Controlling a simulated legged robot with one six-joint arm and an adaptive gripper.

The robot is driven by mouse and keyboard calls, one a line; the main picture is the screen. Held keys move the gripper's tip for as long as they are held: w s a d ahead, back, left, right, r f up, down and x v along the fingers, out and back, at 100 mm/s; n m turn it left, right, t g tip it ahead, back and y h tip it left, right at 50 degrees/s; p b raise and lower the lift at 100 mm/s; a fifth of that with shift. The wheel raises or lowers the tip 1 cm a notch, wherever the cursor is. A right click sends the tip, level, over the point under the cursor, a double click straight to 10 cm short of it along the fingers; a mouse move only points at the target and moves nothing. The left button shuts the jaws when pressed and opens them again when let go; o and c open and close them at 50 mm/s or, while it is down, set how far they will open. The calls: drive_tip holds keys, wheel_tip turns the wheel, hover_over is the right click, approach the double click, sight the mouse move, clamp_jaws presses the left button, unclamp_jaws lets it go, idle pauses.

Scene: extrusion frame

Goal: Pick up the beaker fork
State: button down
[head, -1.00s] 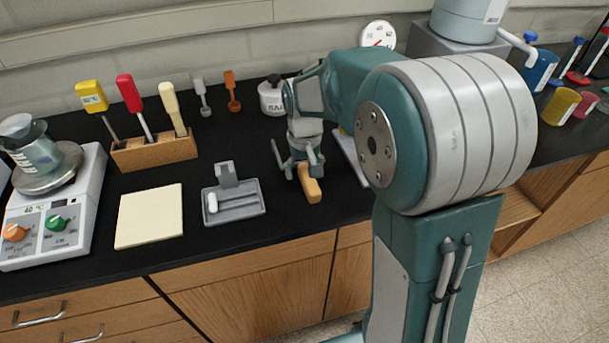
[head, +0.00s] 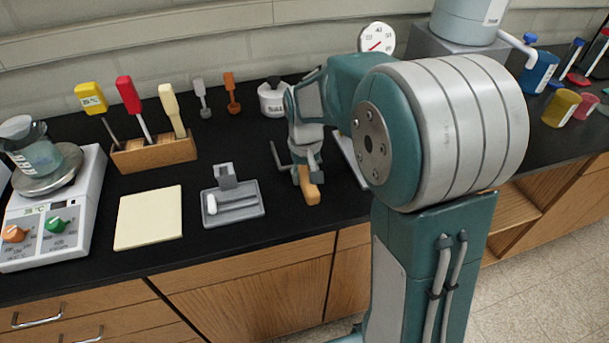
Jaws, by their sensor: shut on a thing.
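The beaker fork, with an orange-tan handle (head: 308,190), is at the middle of the black bench near its front edge. My gripper (head: 306,165) points down over it and is shut on it, at the rear end of the handle. The handle's front end sticks out below the fingers towards the bench edge. A thin grey bar shows just left of the fingers; I cannot tell whether it belongs to the fork. The rest of the fork is hidden by my gripper, and I cannot tell whether it touches the bench.
A grey tray (head: 250,211) with a white-tipped rod is left of my gripper, beside a cream pad (head: 130,235). A wooden block (head: 130,160) holds several tools. A scale (head: 75,215) with a beaker stands far left.

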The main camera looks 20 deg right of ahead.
sight(305, 172)
drive_tip(key=shift+r, duration=0.4)
wheel_tip(305, 172, up, 3)
drive_tip(key=shift+f, duration=0.2)
drive_tip(key=s+a+r, duration=0.9)
drive_tip(key=s, duration=0.1)
drive_tip(key=shift+s+r, duration=0.25)
drive_tip(key=shift+s, duration=0.1)
drive_tip(key=c, duration=1.3)
unclamp_jaws()
clamp_jaws()
